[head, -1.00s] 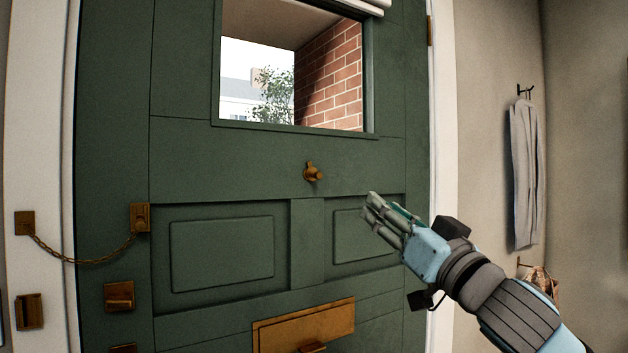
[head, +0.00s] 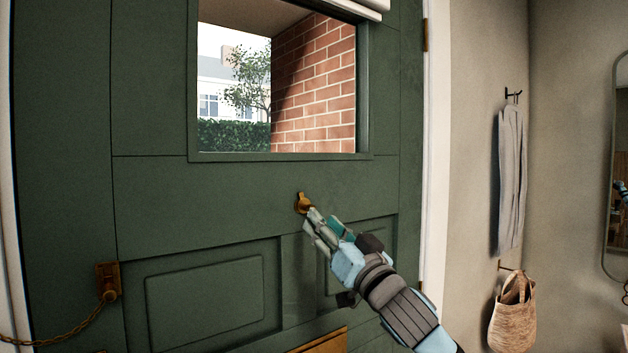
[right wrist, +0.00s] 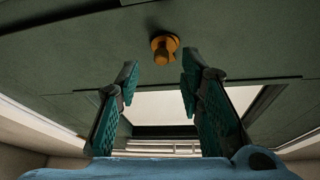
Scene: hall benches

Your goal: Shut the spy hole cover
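The brass spy hole fitting (head: 301,202) is on the green door (head: 190,200), below the window. A small brass tab, which looks like its cover, stands up above the round part; the hole itself cannot be made out. My right gripper (head: 309,217) is just below and to the right of the fitting, its fingertips close to it in the head view. In the right wrist view the fitting (right wrist: 164,46) shows beyond and between the tips of my gripper (right wrist: 158,78). The fingers are apart with nothing between them. Contact cannot be seen. My left gripper is out of view.
A window (head: 276,85) is above the fitting. A brass chain (head: 75,328) hangs from a plate (head: 108,281) at lower left, and a brass letter plate (head: 322,342) is at the bottom.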

